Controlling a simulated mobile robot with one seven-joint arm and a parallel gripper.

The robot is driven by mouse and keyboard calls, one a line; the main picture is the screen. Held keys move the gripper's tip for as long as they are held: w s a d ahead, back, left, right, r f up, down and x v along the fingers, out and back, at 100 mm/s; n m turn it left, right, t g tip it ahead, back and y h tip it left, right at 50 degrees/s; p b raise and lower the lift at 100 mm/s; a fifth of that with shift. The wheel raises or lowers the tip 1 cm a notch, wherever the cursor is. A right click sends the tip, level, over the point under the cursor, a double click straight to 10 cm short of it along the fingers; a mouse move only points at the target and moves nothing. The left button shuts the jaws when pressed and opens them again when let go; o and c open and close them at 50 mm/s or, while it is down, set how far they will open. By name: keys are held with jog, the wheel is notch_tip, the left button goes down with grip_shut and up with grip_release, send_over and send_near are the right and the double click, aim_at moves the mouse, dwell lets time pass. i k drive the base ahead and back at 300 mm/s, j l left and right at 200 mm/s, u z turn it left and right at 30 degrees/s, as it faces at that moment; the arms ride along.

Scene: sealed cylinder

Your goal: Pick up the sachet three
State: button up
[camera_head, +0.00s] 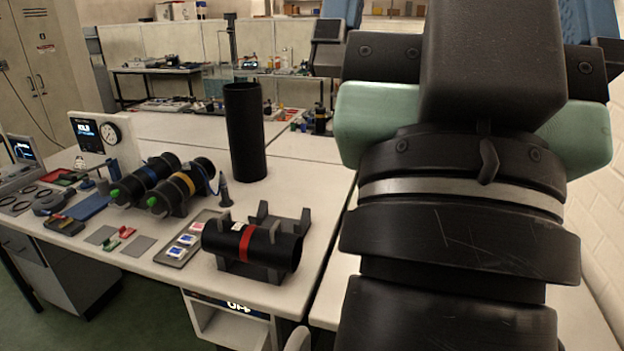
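A grey tray (209,217) lies on the white bench, left of the black cylinder with a red band. In it are three small flat packets that look like the sachets. The far one (196,227) is white and pinkish red. The middle one (187,239) is white and blue. The near one (177,252) is white and blue. Their labels are too small to read, so I cannot tell which is sachet three. My arm fills the right side of the view. My gripper does not show.
The black cylinder with a red band (274,246) lies in a grey cradle right of the tray. Two banded cylinders with green tips (142,181) (186,185) lie behind it. A tall black tube (245,135) stands farther back. A dark pointed tool (224,192) stands upright nearby.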

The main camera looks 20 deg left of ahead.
aim_at(197, 228)
jog(key=i+j+u, duration=0.1)
jog(key=j, duration=0.3)
jog(key=j+u, duration=0.1)
jog(key=j, duration=0.25)
jog(key=i+j+u, duration=0.1)
jog(key=j, duration=0.3)
jog(key=i+j+u, duration=0.1)
jog(key=j, duration=0.25)
jog(key=i+j+u, duration=0.1)
jog(key=i+j, duration=0.15)
jog(key=i+l+u, duration=0.3)
jog(key=i+l, duration=0.2)
jog(key=i, duration=0.15)
jog(key=i+l+u, duration=0.35)
jog(key=i+l, duration=0.3)
